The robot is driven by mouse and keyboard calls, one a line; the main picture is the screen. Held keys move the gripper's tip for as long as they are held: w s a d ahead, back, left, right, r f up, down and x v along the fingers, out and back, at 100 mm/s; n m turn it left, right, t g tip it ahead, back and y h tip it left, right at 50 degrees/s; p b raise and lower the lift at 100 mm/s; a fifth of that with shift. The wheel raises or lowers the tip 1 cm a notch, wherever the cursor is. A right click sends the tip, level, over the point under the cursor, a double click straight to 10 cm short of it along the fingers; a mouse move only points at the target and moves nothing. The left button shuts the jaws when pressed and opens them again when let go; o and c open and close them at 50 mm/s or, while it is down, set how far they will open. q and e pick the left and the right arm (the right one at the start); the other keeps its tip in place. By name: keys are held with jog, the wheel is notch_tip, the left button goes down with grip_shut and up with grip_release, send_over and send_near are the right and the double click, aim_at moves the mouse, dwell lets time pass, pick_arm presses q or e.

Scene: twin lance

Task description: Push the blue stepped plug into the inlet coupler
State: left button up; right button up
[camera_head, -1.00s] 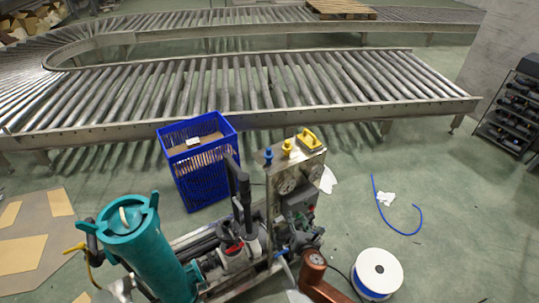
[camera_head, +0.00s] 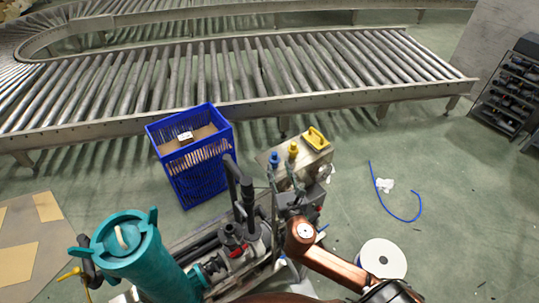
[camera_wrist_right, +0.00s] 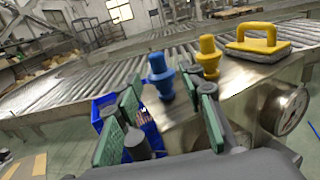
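The blue stepped plug (camera_head: 274,159) stands upright on top of a steel box (camera_head: 317,160). It also shows in the right wrist view (camera_wrist_right: 160,77). A similar yellow plug (camera_head: 293,151) stands to its right. My right gripper (camera_head: 285,182) is at the near edge of the box top. In the right wrist view, its two green-padded fingers (camera_wrist_right: 162,100) are spread apart, with the blue plug just beyond the gap between them and nothing held. I cannot pick out the inlet coupler with certainty. My left gripper is out of view.
A yellow handle (camera_head: 316,139) sits on the box. A black upright pipe (camera_head: 246,195) and teal canister (camera_head: 127,243) stand left of my right arm. A blue crate (camera_head: 198,170) stands behind. A white spool (camera_head: 382,260) and blue hose (camera_head: 398,213) lie on the floor at right.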

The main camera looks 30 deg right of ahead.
aim_at(275, 159)
jog(key=x, duration=0.3)
jog(key=shift+w+d, duration=0.1)
jog(key=shift+w, duration=0.2)
jog(key=shift+x, duration=1.2)
jog(key=shift+w, duration=0.4)
jog(key=c, duration=0.6)
jog(key=shift+c, duration=1)
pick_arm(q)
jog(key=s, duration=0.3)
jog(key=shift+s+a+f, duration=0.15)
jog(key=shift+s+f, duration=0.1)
pick_arm(e)
grip_shut()
